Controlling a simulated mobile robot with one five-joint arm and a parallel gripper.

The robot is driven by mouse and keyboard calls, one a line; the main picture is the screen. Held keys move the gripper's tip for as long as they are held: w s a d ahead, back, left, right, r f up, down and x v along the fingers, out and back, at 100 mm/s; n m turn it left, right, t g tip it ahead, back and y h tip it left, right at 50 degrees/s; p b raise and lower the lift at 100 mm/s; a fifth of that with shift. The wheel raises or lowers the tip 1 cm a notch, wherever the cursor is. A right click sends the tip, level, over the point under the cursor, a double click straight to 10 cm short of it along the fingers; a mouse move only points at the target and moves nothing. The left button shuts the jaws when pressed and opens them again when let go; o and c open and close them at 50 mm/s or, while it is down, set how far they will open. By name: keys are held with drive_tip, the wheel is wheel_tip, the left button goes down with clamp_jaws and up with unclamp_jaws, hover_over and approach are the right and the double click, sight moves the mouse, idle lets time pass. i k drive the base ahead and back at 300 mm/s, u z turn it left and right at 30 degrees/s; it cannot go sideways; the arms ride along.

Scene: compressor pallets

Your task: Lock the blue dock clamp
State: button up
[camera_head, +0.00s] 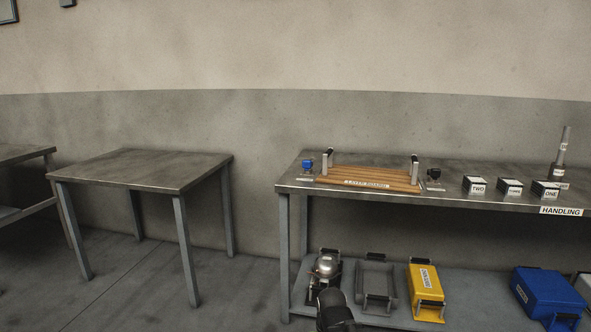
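The blue dock clamp (307,165) is small and stands on a light base plate near the left end of the metal handling bench (460,198). It is beside the left end of a wooden slatted pallet (368,175) with two upright handles. The clamp is too small to tell whether its lever is open or locked. A dark rounded shape (335,311) at the bottom edge looks like the end of my arm with my gripper. It is well below and in front of the clamp, apart from it. Its fingers cannot be made out.
A black clamp (434,175) stands right of the pallet, then labelled blocks TWO (477,188) and ONE (551,193). The lower shelf holds a compressor (328,264), a grey tray (377,262), a yellow case (427,291) and a blue case (549,292). An empty table (144,168) stands left.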

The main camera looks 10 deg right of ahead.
sight(307, 164)
drive_tip(key=z, duration=0.2)
drive_tip(key=i, duration=0.85)
drive_tip(key=z, duration=0.35)
drive_tip(key=k, duration=0.15)
drive_tip(key=u, duration=3.3)
drive_tip(key=k, duration=0.9)
drive_tip(key=z, duration=0.95)
